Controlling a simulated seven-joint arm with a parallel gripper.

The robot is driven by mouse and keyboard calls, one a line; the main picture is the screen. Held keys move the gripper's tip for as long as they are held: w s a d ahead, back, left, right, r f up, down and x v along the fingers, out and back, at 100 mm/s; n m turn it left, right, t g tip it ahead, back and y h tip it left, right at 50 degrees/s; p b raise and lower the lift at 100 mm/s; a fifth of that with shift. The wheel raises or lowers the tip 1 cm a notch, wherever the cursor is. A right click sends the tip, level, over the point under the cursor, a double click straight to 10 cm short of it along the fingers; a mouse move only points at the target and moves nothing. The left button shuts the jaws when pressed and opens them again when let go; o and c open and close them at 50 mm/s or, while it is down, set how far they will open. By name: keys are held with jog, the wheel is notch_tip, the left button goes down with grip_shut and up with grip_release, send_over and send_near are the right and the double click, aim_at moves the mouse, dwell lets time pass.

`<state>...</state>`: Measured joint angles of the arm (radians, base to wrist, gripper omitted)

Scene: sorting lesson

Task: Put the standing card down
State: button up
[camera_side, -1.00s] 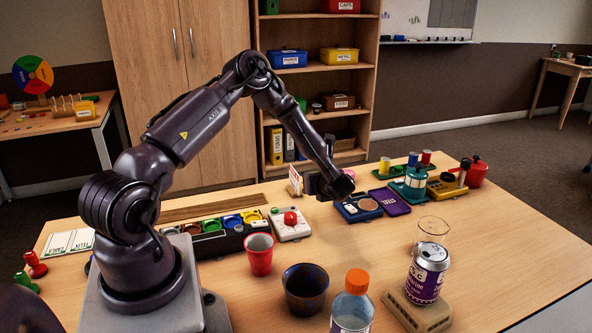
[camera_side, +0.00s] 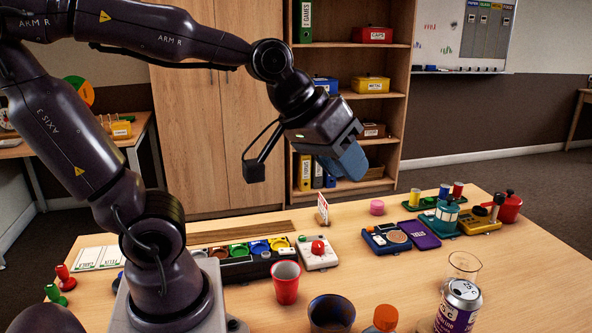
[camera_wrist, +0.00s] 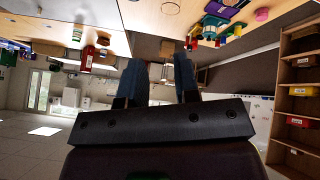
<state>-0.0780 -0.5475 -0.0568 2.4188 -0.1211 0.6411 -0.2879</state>
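The standing card (camera_side: 322,208) is a small white panel with red markings. It stands upright near the back edge of the table (camera_side: 545,262), behind the white box with the red knob. My gripper (camera_side: 352,165) is raised above and behind the card, apart from it, with its blue fingers tilted down to the right. In the wrist view the two fingers of my gripper (camera_wrist: 158,72) are spread with a clear gap and nothing between them. I cannot make out the card for certain in the wrist view.
The red-knob box (camera_side: 317,252) and a tray of coloured dishes (camera_side: 240,262) are near the card. A pink piece (camera_side: 377,207) and a blue box (camera_side: 386,239) lie to its right. A red cup (camera_side: 285,283), dark bowl (camera_side: 331,312) and can (camera_side: 458,303) stand in front.

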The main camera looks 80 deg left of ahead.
jog(key=s+f+m+g, duration=0.1)
jog(key=s+m, duration=0.3)
jog(key=s, duration=0.2)
jog(key=shift+s+a+g, duration=0.3)
jog(key=shift+s+a, duration=0.05)
